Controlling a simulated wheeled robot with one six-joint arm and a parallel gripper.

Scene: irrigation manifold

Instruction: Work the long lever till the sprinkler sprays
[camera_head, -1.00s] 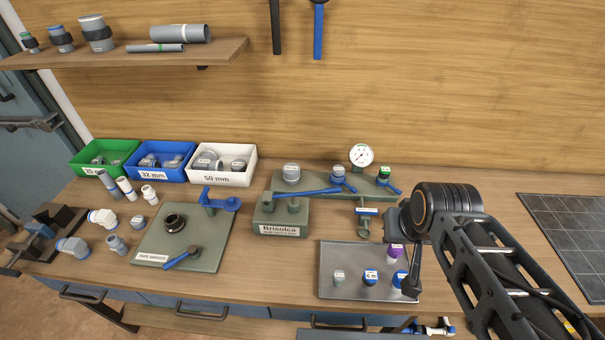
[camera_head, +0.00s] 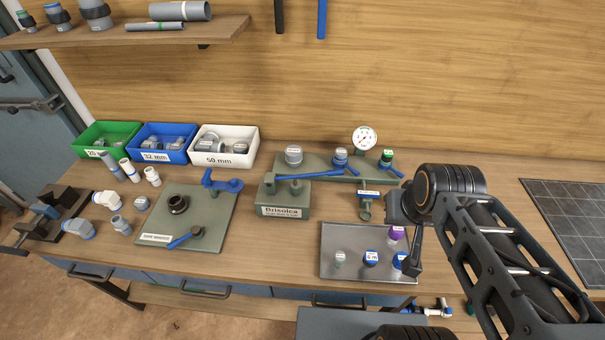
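A long blue lever (camera_head: 312,174) lies nearly level across the top of a grey-green block labelled "Brisolca" (camera_head: 283,212), its free end pointing right toward the manifold. The green manifold base (camera_head: 322,162) behind carries a large grey-capped valve (camera_head: 293,154), a blue-topped valve (camera_head: 340,157) and a green-topped valve (camera_head: 386,158). No spray shows, and I cannot tell which part is the sprinkler. My gripper (camera_head: 412,267) points down at the right edge of the metal tray, well to the right of the lever and apart from it. Its fingers are too dark and edge-on to read.
The metal tray (camera_head: 345,270) holds several small capped fittings. A dial gauge (camera_head: 364,138) stands behind the manifold. A green plate (camera_head: 219,238) with blue-handled parts lies left of the block. Green, blue and white bins (camera_head: 225,158) stand at the back left.

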